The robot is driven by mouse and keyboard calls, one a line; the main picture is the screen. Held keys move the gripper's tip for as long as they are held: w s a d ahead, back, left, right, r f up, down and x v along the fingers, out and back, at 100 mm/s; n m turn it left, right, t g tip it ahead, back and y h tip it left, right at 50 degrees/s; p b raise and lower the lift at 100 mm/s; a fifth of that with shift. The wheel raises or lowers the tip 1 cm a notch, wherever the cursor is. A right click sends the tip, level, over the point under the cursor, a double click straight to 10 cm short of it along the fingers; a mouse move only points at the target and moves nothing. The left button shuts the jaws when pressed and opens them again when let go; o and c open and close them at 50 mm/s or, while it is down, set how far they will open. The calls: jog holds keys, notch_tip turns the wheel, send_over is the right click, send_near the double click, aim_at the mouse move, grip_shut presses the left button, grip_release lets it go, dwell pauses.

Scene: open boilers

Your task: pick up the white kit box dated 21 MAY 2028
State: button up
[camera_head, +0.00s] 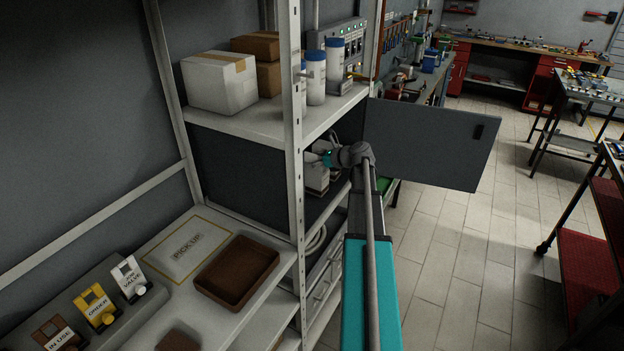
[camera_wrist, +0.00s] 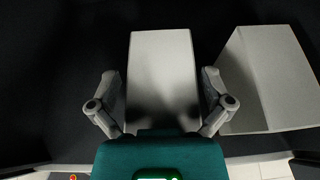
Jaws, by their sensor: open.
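A pale box (camera_wrist: 163,55) stands in the middle of the wrist view, between the two fingers of my gripper (camera_wrist: 161,88). The gripper is open, one finger on each side of this box; I cannot tell whether they touch it. A second pale box (camera_wrist: 268,80) stands close by on the right, beyond the right finger. No date shows on either box, so I cannot tell which is dated 21 MAY 2028. In the head view my arm reaches into the open cabinet, where white boxes (camera_head: 316,180) show partly behind the shelf post and my wrist.
The grey cabinet door (camera_head: 430,142) stands open to the right of my arm. The shelf post (camera_head: 293,130) is close on the left. Below left are a brown tray (camera_head: 237,272) and a PICK UP plate (camera_head: 187,247). Cartons and white bottles stand on the shelf above.

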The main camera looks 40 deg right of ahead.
dwell(0.5)
jog(key=c, duration=1.1)
jog(key=shift+r+p, duration=0.25)
jog(key=shift+p, duration=0.05)
notch_tip(320, 180, up, 4)
jog(key=p, duration=0.3)
jog(key=shift+f, duration=0.2)
jog(key=s+d, duration=0.3)
jog(key=s, duration=0.5)
jog(key=s+d, duration=0.3)
jog(key=s, duration=0.6)
jog(key=shift+d+f, duration=0.2)
jog(key=shift+f, duration=0.05)
